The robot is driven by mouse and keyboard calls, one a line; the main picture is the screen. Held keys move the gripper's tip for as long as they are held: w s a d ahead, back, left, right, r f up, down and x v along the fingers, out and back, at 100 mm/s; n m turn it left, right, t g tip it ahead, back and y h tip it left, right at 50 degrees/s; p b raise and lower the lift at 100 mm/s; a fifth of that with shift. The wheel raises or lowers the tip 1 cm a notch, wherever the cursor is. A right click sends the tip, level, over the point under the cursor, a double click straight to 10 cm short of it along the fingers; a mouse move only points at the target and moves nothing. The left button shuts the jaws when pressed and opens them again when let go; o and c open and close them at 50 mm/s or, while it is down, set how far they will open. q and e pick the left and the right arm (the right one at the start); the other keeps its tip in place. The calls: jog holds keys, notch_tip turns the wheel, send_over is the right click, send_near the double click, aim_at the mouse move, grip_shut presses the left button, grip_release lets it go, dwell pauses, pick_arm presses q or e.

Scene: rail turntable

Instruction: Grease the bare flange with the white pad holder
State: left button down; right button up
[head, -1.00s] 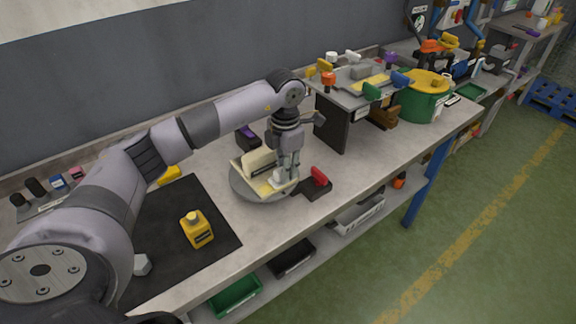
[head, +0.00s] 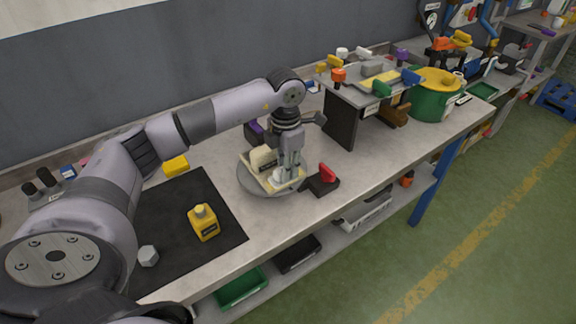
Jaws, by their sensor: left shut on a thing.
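A cream rail piece (head: 263,159) with pale yellow flanges lies on the round grey turntable (head: 249,186) in the middle of the bench. My left gripper (head: 288,174) points down over the right part of the rail piece and is shut on the small white pad holder (head: 279,176). The pad holder is low at the near flange; whether it touches cannot be told, as the fingers partly hide it. My right gripper does not show.
A yellow bottle (head: 204,223) and a grey hex piece (head: 148,256) are on the black mat (head: 170,265). A red-topped dark block (head: 324,181) stands close right of the turntable. A raised shelf (head: 340,118) with coloured pieces and a green pot (head: 430,102) stand further right.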

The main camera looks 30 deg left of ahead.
aim_at(274, 172)
pick_arm(q)
jog(key=shift+s+a, duration=0.35)
jog(key=shift+s, duration=0.35)
jog(key=shift+s+a, duration=0.2)
jog(key=shift+s, duration=0.3)
jog(key=shift+s+a, duration=0.15)
jog(key=shift+s, duration=0.3)
jog(key=shift+w, duration=0.1)
jog(key=shift+w+d, duration=0.35)
jog(key=shift+w, duration=0.5)
